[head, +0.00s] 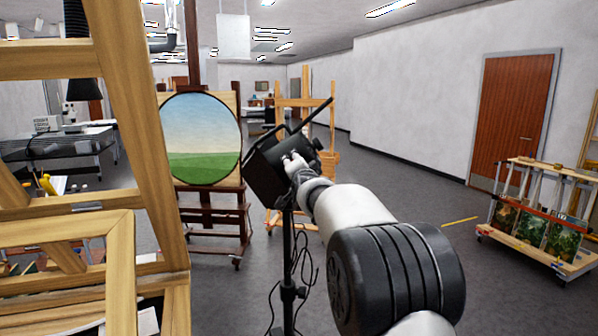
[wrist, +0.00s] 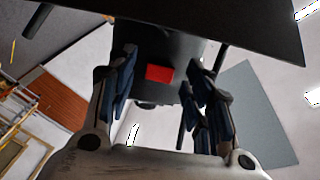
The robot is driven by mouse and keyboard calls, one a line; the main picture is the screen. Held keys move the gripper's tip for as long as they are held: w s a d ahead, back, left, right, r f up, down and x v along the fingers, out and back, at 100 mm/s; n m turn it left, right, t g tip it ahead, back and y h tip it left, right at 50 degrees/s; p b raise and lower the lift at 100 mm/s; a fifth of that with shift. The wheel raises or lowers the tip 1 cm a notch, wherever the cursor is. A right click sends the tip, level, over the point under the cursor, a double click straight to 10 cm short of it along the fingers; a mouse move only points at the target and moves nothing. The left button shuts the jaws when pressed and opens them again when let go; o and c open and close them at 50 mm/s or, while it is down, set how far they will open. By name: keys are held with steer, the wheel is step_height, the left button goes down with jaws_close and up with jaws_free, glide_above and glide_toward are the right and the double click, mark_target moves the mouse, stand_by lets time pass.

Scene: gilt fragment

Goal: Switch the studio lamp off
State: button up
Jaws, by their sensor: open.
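The studio lamp (head: 262,180) is a black box-shaped head with raised flaps, on a thin black stand, near the middle of the head view. Its dark back housing fills the upper middle of the wrist view (wrist: 185,40). A red rectangular switch (wrist: 158,73) sits on that housing and appears between my fingers in the wrist view. My gripper (wrist: 160,80) is open and empty, pointing at the housing; whether it touches cannot be told. In the head view my gripper (head: 293,163) overlaps the lamp's back. The lamp's front is hidden, so whether it is lit cannot be seen.
A wooden easel frame (head: 130,130) stands close on the left. Behind the lamp stand a round landscape painting (head: 203,145) on a dark easel and a light easel (head: 304,110). Loose cables hang by the stand. A painting rack (head: 535,225) is at right, with open floor before it.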

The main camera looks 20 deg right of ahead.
steer(key=v, duration=1.1)
steer(key=shift+s, duration=0.25)
steer(key=shift+a+r, duration=0.1)
steer(key=s+a+f+n+g+y+b, duration=0.1)
steer(key=s+a+f+n+g, duration=0.3)
steer(key=s+f, duration=0.4)
steer(key=s+a+f+n+g+y+b, duration=0.1)
steer(key=s+a+f+n+g, duration=0.3)
steer(key=s, duration=1.7)
steer(key=s+a+f+n+g+y+b, duration=0.1)
steer(key=s+a+f+n+g, duration=0.3)
steer(key=s+f, duration=0.9)
steer(key=s+a+n+y, duration=0.1)
steer(key=s+n, duration=0.1)
steer(key=shift+s+a+g, duration=0.2)
steer(key=shift+s+g, duration=0.1)
steer(key=shift+s, duration=0.05)
